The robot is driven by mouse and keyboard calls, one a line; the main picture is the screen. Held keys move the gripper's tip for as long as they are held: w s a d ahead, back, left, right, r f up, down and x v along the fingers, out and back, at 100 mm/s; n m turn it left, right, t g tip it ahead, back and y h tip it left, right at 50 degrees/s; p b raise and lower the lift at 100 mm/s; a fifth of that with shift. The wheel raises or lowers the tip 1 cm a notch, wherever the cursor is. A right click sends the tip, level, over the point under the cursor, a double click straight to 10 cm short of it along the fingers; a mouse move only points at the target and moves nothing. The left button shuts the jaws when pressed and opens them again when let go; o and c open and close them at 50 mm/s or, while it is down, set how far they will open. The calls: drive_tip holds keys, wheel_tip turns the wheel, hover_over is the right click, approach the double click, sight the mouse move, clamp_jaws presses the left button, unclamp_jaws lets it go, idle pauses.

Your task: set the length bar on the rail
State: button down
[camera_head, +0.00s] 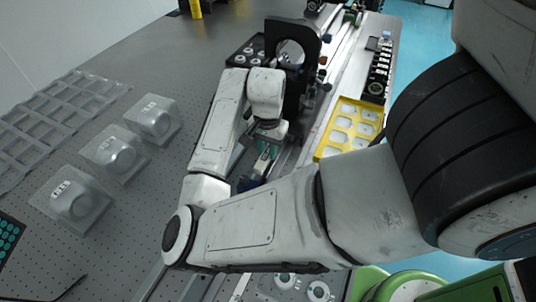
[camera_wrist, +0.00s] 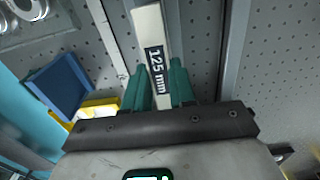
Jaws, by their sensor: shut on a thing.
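The length bar (camera_wrist: 155,52) is a pale flat bar with a dark "125 mm" label in the wrist view. My gripper (camera_wrist: 158,84) has green fingers shut on both sides of it; the bar points away beyond the fingertips. In the head view my gripper (camera_head: 264,158) is low over the table, partly hidden by my arm, and the bar is hard to make out there. A long metal rail (camera_wrist: 234,50) runs beside the bar at right in the wrist view, apart from it in the picture. I cannot tell whether the bar's far end touches anything.
A yellow tray (camera_head: 322,150) with pale pieces stands right of my arm. Clear boxes (camera_head: 115,154) and a clear compartment tray (camera_head: 50,112) lie at left. A black upright plate with a round opening (camera_head: 309,35) stands behind my gripper. A blue block (camera_wrist: 60,86) is left of my fingers.

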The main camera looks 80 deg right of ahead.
sight(268, 152)
drive_tip(key=shift+f, duration=1.4)
drive_tip(key=shift+f, duration=0.15)
drive_tip(key=c, duration=0.9)
unclamp_jaws()
wheel_tip(268, 152, up, 12)
drive_tip(key=shift+r, duration=0.15)
